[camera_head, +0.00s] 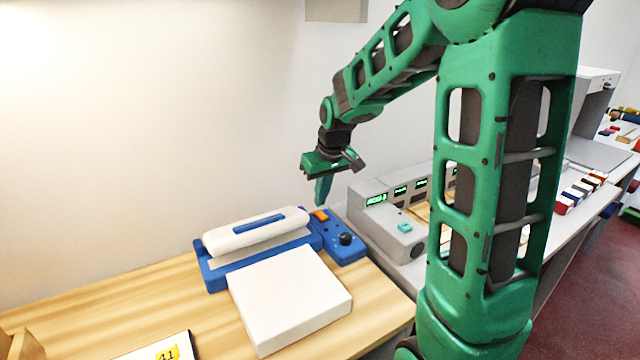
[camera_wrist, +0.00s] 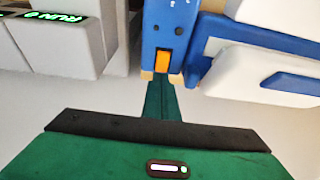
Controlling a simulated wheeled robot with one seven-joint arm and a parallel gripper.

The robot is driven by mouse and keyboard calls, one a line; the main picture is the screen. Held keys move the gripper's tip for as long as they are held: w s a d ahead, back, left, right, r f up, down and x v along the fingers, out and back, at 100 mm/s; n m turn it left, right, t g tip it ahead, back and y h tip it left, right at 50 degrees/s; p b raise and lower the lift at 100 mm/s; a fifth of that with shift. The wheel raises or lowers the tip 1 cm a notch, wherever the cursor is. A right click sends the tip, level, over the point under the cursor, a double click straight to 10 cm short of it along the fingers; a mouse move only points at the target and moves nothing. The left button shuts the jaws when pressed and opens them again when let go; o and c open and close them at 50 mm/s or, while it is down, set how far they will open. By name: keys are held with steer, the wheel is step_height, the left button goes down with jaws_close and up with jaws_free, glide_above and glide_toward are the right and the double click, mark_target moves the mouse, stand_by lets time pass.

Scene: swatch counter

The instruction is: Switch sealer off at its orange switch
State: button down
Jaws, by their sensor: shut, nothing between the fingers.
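The sealer (camera_head: 215,275) is a blue device with a white, blue-striped lid on the wooden counter; its blue body also shows in the wrist view (camera_wrist: 240,28). Its orange switch (camera_head: 320,215) sits at the back of the blue control panel, behind a black knob (camera_head: 346,239). In the wrist view the orange switch (camera_wrist: 162,62) is just beyond the fingertips. My gripper (camera_head: 320,203) is shut and empty, pointing down a little above the switch. In the wrist view my gripper (camera_wrist: 160,84) lines up with the switch. I cannot tell whether they touch.
A white block (camera_head: 290,298) lies in front of the sealer. A grey machine (camera_head: 385,225) with green displays and a teal button stands close on the right. A card marked 11 (camera_head: 168,354) lies at the front left. The wall is close behind.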

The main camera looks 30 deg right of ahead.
steer(key=shift+f, duration=1.1)
steer(key=shift+f, duration=0.1)
steer(key=shift+s, duration=0.85)
steer(key=shift+r, duration=0.4)
steer(key=s+v, duration=0.1)
steer(key=v, duration=1.2)
steer(key=shift+f, duration=0.15)
